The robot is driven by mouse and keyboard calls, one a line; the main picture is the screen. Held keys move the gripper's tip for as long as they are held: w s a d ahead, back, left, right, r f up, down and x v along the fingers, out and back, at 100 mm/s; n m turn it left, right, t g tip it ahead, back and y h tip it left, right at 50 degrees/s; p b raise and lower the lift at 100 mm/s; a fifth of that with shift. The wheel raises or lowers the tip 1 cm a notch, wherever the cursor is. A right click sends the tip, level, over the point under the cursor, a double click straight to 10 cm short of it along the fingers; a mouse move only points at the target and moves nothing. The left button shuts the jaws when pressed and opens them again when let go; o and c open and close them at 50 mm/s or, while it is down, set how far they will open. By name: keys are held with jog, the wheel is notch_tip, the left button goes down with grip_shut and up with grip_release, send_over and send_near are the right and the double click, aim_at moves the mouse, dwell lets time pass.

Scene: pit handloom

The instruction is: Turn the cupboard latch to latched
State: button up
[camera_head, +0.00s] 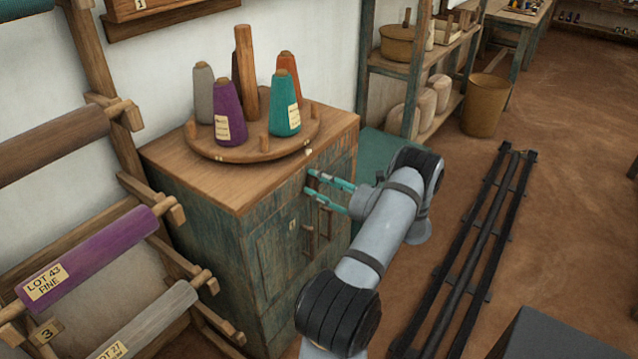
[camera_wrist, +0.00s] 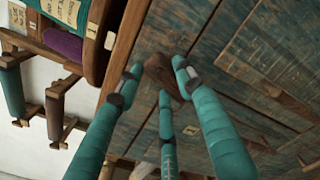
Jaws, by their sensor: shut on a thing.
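The cupboard (camera_head: 220,255) is a weathered green-blue wooden cabinet with a brown top. Its planked doors fill much of the wrist view (camera_wrist: 265,50). The latch (camera_wrist: 162,72) is a small brown wooden piece on the door front, near the upper edge. My gripper (camera_wrist: 157,78) has teal fingers around the latch and is shut on it. In the head view my gripper (camera_head: 312,181) reaches the upper front of the cupboard, and its fingers mostly hide the latch there. I cannot tell whether the latch is turned to latched.
A round turntable (camera_head: 235,155) with several yarn cones stands on the cupboard top, close to my gripper. Wooden door handles (camera_head: 310,242) stick out below it. A rack with cloth rolls (camera_head: 90,255) stands at the left. Dark floor rails (camera_head: 475,250) run at the right.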

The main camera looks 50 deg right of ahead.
jog(key=shift+f+n+b, duration=0.3)
jog(key=shift+n+b, duration=0.3)
jog(key=shift+b, duration=0.2)
jog(key=shift+c, duration=0.5)
jog(key=shift+d+f+n+b, duration=0.1)
jog(key=shift+f+n+b, duration=0.05)
jog(key=shift+n+b, duration=0.5)
jog(key=shift+r+n+b, duration=0.25)
jog(key=shift+n+b, duration=0.3)
jog(key=shift+n, duration=0.4)
jog(key=o, duration=1.2)
jog(key=shift+c, duration=0.2)
jog(key=s, duration=1.2)
jog(key=shift+d, duration=0.2)
